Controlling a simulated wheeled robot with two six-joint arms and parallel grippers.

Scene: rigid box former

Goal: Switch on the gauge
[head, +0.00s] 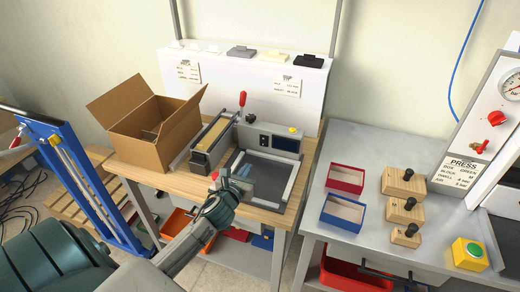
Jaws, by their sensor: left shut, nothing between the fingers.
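A grey device (262,178) with a recessed dark bed stands on the wooden bench top. My left gripper (222,183) is shut and empty at the device's front left corner, beside a small red part (214,175). Whether it touches anything is unclear. My right gripper is out of view.
An open cardboard box (150,130) and a long fixture with a red-handled lever (242,99) stand left and behind.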

